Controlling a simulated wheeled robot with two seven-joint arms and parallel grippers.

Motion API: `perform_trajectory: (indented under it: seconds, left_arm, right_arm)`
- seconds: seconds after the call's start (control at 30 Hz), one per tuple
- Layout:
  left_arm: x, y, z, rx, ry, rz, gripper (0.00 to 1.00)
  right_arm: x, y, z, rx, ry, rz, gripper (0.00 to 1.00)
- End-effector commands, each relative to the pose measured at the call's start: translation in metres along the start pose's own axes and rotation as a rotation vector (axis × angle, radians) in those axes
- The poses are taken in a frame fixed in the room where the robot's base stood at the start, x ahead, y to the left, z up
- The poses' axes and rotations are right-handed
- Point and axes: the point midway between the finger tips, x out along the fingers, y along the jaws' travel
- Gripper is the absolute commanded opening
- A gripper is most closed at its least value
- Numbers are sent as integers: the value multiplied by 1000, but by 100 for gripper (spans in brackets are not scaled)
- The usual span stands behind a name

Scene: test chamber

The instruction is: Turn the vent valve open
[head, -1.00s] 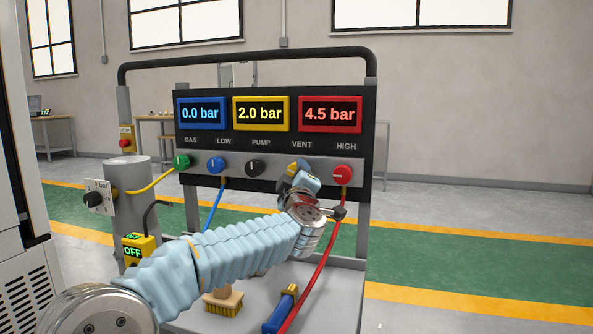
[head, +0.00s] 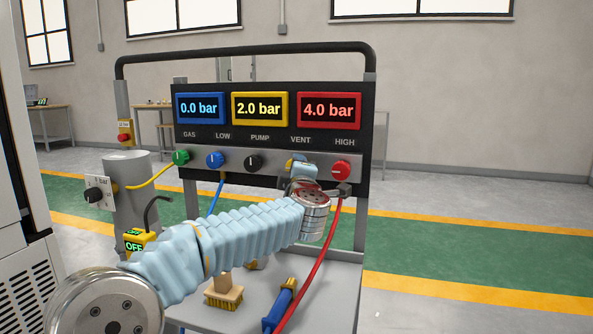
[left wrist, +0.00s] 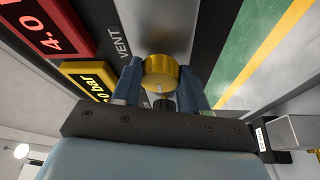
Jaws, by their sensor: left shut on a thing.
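The vent valve is a yellow knob (left wrist: 160,72) under the VENT label on the panel. In the left wrist view it sits between the two blue-grey fingers of my left gripper (left wrist: 162,88), which is shut on it. In the head view my left gripper (head: 301,170) covers most of the knob, and only a bit of yellow shows at its left. The knob's pointer angle cannot be made out. The red display (head: 329,111) reads 4.0 bar, the yellow one (head: 260,109) 2.0 bar and the blue one (head: 200,108) 0.0 bar. My right gripper is not in view.
The red HIGH knob (head: 341,170) is close to the right of my gripper, with a red hose (head: 322,254) hanging below. The black PUMP knob (head: 253,163) is to the left.

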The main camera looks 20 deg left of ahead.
Motion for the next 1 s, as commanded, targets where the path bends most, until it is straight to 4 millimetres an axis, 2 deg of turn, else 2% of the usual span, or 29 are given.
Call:
perform_trajectory:
  seconds: [0.13, 0.17, 0.3, 0.67, 0.77, 1.0]
  left_arm:
    - [0, -1, 0, -2, 1, -2, 13]
    - [0, -1, 0, -2, 2, -2, 48]
    - [0, -1, 0, -1, 1, -1, 69]
    - [-6, 0, 0, 0, 0, 0, 69]
    - [-20, -1, 0, -1, -1, 1, 69]
    - [-80, -1, 1, 0, -3, 2, 69]
  right_arm:
    - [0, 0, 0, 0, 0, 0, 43]
    - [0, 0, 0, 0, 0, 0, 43]
    - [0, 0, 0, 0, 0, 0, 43]
    - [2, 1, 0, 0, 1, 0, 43]
    - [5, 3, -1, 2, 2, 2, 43]
    - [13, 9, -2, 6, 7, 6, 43]
